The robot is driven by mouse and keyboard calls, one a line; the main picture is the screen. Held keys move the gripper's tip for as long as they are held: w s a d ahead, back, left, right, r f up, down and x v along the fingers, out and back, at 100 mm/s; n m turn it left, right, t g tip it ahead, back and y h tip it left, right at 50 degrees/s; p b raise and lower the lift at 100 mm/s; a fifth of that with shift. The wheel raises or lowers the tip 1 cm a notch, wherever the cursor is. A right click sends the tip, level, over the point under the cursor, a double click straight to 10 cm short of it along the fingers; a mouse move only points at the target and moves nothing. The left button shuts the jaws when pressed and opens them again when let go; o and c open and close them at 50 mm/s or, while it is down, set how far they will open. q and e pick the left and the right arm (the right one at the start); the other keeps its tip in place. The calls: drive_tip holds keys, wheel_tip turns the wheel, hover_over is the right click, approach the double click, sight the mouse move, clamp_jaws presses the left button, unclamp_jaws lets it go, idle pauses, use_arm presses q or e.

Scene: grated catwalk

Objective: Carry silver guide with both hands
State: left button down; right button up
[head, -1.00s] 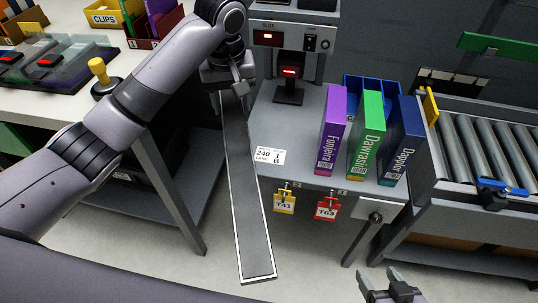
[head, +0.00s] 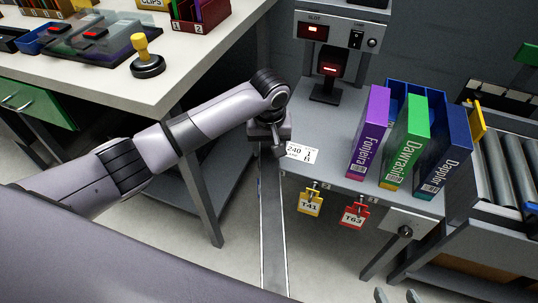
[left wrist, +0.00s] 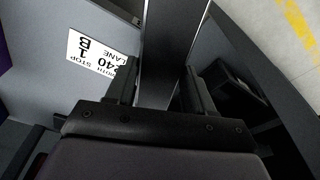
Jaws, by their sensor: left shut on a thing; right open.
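The silver guide (head: 273,240) is a long, narrow grey strip with bright silver edges. In the head view it hangs in front of the gap between two benches, and its near end is hidden behind my own body. My left gripper (head: 279,148) is shut on its far end. In the left wrist view the guide (left wrist: 168,45) runs between the fingers of the left gripper (left wrist: 160,82). My right gripper (head: 398,296) shows only as open fingertips at the bottom edge of the head view, apart from the guide.
The grey bench (head: 345,120) carries a lane label (head: 302,152), a slot machine (head: 335,50) and purple, green and blue boxes (head: 404,143). Tags (head: 310,203) hang from its front edge. A white table (head: 170,95) is at left, a roller conveyor (head: 500,165) at right.

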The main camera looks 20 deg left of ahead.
sight(269, 151)
use_arm(q)
drive_tip(key=shift+f, duration=1.4)
drive_tip(key=shift+c, duration=2.1)
unclamp_jaws()
drive_tip(key=shift+f, duration=0.2)
